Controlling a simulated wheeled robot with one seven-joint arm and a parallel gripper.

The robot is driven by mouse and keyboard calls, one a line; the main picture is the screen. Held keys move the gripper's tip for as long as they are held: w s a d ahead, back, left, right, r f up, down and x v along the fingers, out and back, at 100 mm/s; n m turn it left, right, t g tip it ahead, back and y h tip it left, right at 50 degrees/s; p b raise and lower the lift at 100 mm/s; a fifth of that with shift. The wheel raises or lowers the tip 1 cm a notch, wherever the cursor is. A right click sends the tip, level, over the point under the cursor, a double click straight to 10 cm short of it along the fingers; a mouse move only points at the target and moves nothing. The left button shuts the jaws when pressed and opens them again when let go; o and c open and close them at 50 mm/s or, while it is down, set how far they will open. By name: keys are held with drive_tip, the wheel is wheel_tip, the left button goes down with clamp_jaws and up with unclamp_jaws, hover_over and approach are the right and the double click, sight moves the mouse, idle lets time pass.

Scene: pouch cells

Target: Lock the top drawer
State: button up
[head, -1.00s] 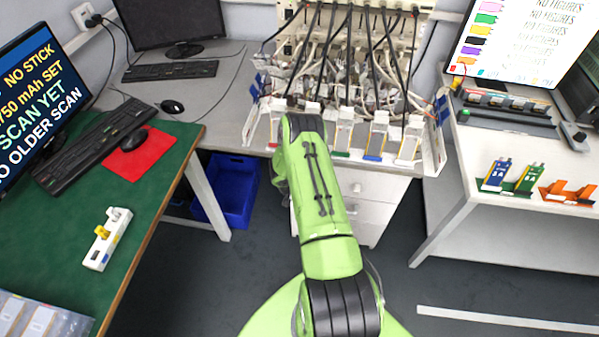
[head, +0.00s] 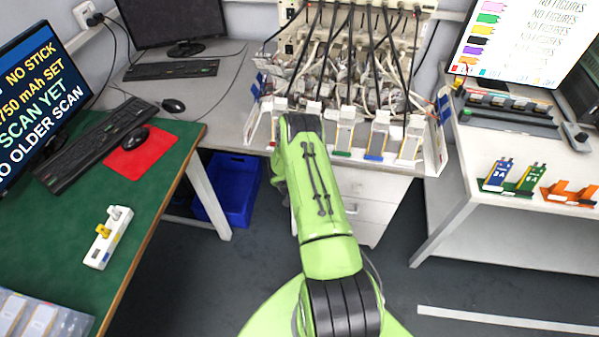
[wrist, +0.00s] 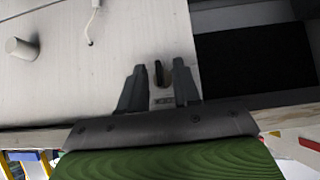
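The white drawer unit (head: 372,212) stands under the back bench in the head view, with a small knob on its top drawer (head: 372,186). My arm covers its left part, and my gripper is hidden there. In the wrist view a pale drawer front (wrist: 70,75) fills the left and middle. My gripper (wrist: 159,68) has its two dark fingers apart in front of it. A small dark upright piece, perhaps a key (wrist: 158,73), shows between the fingertips with gaps on both sides. I cannot tell whether the drawer is fully shut.
A grey round knob (wrist: 22,48) and a thin hooked wire (wrist: 91,30) lie to the left in the wrist view. A dark opening (wrist: 254,62) lies right. A blue bin (head: 236,190) stands left of the drawers. Battery racks (head: 345,132) line the bench edge above.

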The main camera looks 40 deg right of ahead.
drive_tip(key=p+v, duration=0.2)
drive_tip(key=v, duration=1.3)
drive_tip(key=shift+s+a+r, duration=0.15)
drive_tip(key=shift+a+r, duration=0.05)
drive_tip(key=shift+r, duration=0.1)
drive_tip(key=s+a+r+n+y, duration=0.1)
drive_tip(key=a+r, duration=0.3)
drive_tip(key=r, duration=0.7)
drive_tip(key=s+a+r+n+y, duration=0.1)
drive_tip(key=a+r, duration=0.3)
drive_tip(key=r, duration=0.8)
drive_tip(key=s+a+r+n+y, duration=0.2)
drive_tip(key=s+a+r+n, duration=0.2)
drive_tip(key=s, duration=0.4)
drive_tip(key=s+a+r+n+y, duration=0.3)
drive_tip(key=s+a+r, duration=0.3)
drive_tip(key=s+a, duration=0.3)
drive_tip(key=shift+s+a+r+n, duration=0.3)
drive_tip(key=shift+r+n, duration=0.05)
drive_tip(key=shift+n, duration=0.35)
